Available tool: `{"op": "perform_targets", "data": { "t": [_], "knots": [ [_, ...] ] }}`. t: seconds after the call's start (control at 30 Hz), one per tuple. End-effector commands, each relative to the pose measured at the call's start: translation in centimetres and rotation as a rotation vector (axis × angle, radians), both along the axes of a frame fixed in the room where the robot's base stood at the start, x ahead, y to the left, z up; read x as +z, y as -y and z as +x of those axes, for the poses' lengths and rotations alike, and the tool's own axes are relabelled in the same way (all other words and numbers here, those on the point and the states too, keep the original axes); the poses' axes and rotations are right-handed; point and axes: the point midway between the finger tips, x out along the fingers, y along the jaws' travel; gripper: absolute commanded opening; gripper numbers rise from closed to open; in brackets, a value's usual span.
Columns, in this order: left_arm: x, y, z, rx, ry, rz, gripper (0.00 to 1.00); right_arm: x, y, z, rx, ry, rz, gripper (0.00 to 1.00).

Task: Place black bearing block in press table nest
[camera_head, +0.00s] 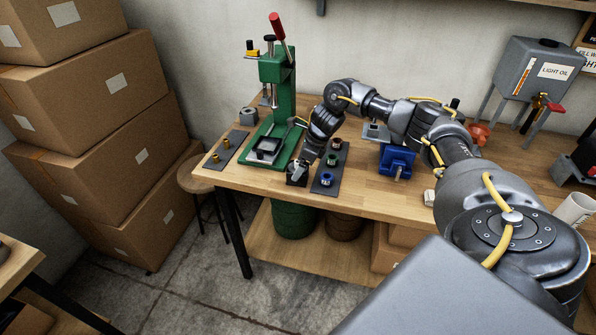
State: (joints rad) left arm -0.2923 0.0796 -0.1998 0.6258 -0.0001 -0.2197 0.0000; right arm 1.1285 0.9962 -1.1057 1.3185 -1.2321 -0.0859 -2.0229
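The green arbor press (283,95) with a red-tipped lever stands on the workbench at left centre. Its table nest (266,149) is a grey and dark recess at the base, with no block visible in it. My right arm reaches in from the right, and my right gripper (298,172) points down just right of the press base. A small black block (291,182) shows directly under its fingers, low on the bench. The fingers overlap the block, and I cannot tell whether they grip it. My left gripper is not in view.
A dark mat (318,187) with several coloured ring parts lies right of the gripper. Another mat (219,159) with brass pieces lies left of the press. A blue vise (397,161) stands farther right. Cardboard boxes (105,100) fill the left.

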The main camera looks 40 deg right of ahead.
Motion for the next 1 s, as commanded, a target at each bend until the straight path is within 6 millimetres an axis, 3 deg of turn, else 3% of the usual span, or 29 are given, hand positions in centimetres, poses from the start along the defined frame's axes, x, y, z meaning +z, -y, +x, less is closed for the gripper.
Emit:
{"op": "perform_targets", "data": {
  "t": [0.03,0.2,0.47,1.0],
  "knots": [
    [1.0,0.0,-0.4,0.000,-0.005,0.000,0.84,-0.4,-0.3,0.2,-0.001,-0.005,0.001,0.87],
    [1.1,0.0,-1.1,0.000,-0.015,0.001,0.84,-2.2,-0.6,0.7,-0.001,-0.002,0.000,0.87],
    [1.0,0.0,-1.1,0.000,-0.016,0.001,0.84,-2.4,-0.6,0.8,0.000,0.001,-0.001,0.87],
    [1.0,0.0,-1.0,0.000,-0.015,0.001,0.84,-2.4,-0.6,0.8,-0.001,0.000,0.000,0.17]
  ]
}}
